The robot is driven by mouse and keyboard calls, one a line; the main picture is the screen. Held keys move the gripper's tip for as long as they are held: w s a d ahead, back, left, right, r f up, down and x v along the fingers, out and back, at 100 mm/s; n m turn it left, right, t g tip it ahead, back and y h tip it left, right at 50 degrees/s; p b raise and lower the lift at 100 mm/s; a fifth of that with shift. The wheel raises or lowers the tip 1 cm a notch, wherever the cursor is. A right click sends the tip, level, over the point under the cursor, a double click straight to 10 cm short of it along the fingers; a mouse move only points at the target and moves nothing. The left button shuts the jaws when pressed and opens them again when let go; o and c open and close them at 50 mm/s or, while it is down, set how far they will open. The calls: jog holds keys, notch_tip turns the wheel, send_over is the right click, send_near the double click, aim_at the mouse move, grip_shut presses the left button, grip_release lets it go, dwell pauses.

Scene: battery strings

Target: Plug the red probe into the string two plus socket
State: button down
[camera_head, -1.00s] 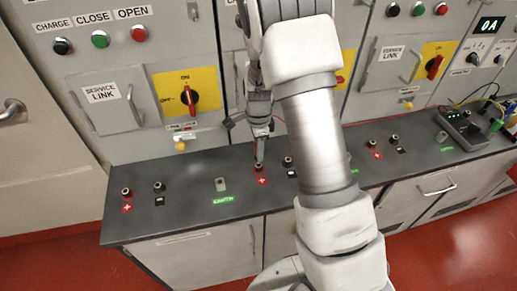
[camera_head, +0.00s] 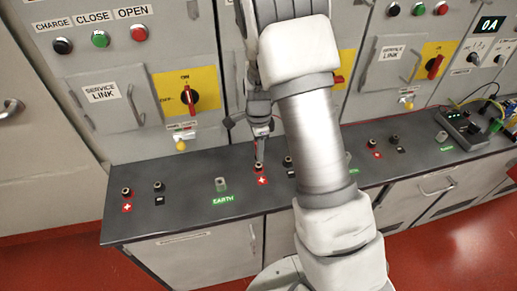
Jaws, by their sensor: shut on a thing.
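My gripper (camera_head: 261,130) points down over the dark bench top, shut on the slim red probe (camera_head: 259,150). The probe stands nearly upright, its lower end at the second plus socket (camera_head: 259,167) from the left. I cannot tell whether the tip is inside the socket or only touching it. A red plus label (camera_head: 262,181) lies in front of this socket. The black minus socket (camera_head: 287,161) is just to its right, close beside my arm.
To the left stand another plus socket (camera_head: 127,192), a minus socket (camera_head: 158,186) and an earth post (camera_head: 220,184). Another plus socket (camera_head: 372,143) is on the right, with a meter box (camera_head: 462,128) beyond. Cabinet fronts rise behind the bench. My arm hides part of it.

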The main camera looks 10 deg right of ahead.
jog(key=shift+f+b, duration=1.3)
jog(key=shift+f, duration=0.5)
jog(key=c, duration=0.5)
grip_release()
jog(key=shift+r, duration=0.15)
notch_tip(320, 180, up, 16)
jog(key=shift+r, duration=0.6)
